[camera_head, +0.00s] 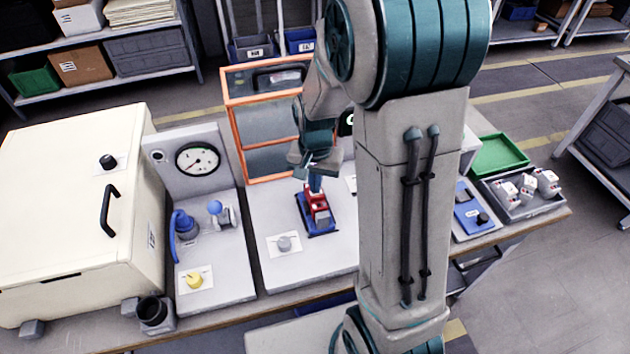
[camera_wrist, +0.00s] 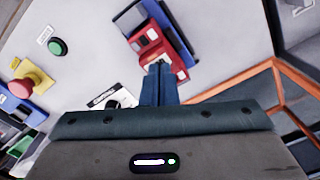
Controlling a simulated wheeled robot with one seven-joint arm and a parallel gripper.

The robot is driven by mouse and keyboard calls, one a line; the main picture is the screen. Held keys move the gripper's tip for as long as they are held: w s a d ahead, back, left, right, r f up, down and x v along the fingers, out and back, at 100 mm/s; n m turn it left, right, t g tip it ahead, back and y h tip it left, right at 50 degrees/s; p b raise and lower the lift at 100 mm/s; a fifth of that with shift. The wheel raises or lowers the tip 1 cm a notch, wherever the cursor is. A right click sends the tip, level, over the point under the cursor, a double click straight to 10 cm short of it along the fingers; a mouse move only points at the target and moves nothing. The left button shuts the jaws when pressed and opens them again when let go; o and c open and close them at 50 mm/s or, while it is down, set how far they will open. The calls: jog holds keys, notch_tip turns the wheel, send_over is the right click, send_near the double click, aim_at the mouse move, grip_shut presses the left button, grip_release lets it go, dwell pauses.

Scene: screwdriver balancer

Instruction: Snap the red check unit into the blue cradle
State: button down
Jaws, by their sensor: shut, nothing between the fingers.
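The red check unit (camera_head: 318,204) sits at the blue cradle (camera_head: 325,231) on the grey bench panel; I cannot tell whether it is fully seated. In the wrist view the red unit (camera_wrist: 157,55) lies over the blue cradle (camera_wrist: 133,20), whose edge shows along one side. My gripper (camera_head: 315,188) points down just above the far end of the unit, its fingers together. In the wrist view my gripper's fingertips (camera_wrist: 159,68) are at the near end of the red unit, covering part of it; I cannot tell whether they touch it.
An orange-framed guard (camera_head: 236,134) stands behind the cradle. A grey knob (camera_head: 284,243) is in front of it. A gauge panel (camera_head: 190,160) and a large cream box (camera_head: 65,200) are at left. A green tray (camera_head: 498,155) and a grey tray (camera_head: 525,208) are at right.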

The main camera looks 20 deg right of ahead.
jog(key=shift+f+b, duration=0.3)
dwell(0.6)
jog(key=shift+r+p, duration=1.9)
jog(key=shift+r, duration=0.6)
